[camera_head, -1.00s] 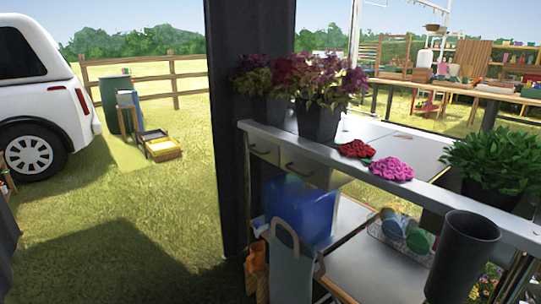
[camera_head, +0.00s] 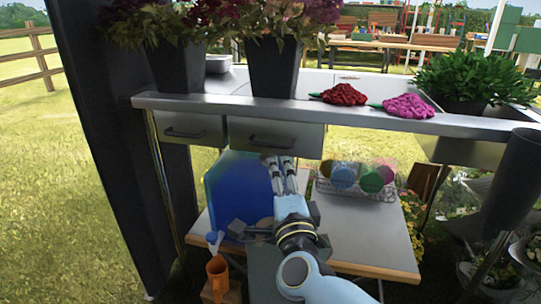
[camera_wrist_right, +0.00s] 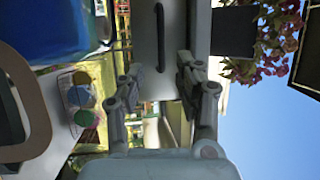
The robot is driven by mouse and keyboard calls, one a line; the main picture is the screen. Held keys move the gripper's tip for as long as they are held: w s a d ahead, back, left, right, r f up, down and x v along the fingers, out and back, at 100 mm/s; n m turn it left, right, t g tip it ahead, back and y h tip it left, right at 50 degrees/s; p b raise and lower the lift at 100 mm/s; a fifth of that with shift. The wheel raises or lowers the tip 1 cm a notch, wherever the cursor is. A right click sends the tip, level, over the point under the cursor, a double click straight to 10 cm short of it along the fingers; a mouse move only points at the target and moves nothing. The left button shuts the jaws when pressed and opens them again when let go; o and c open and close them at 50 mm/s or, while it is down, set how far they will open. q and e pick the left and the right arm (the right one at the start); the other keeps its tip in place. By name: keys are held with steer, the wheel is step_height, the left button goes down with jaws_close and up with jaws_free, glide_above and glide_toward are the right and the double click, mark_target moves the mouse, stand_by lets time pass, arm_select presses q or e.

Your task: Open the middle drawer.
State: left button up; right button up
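The right-hand one (camera_head: 305,139), likely the middle drawer, looks shut, with a dark bar handle (camera_head: 272,143). The left-hand drawer (camera_head: 205,124) looks shut too. My right gripper (camera_head: 279,162) is raised just below and in front of the right-hand drawer's handle. In the right wrist view, turned sideways, my right gripper (camera_wrist_right: 158,75) is open, its fingers apart with nothing between them. A drawer front with its dark handle (camera_wrist_right: 160,38) is ahead between them; contact is not visible. My left gripper is not in view.
The counter (camera_head: 365,119) holds dark flower pots (camera_head: 273,68), a red flower bunch (camera_head: 343,95) and a pink one (camera_head: 408,106). On the lower shelf (camera_head: 375,235) are a blue container (camera_head: 235,188) and a wire basket (camera_head: 355,190) beside my right arm.

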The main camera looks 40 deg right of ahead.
mark_target(272, 146)
steer(key=x, duration=1)
steer(key=shift+w+r, duration=0.1)
jaws_close()
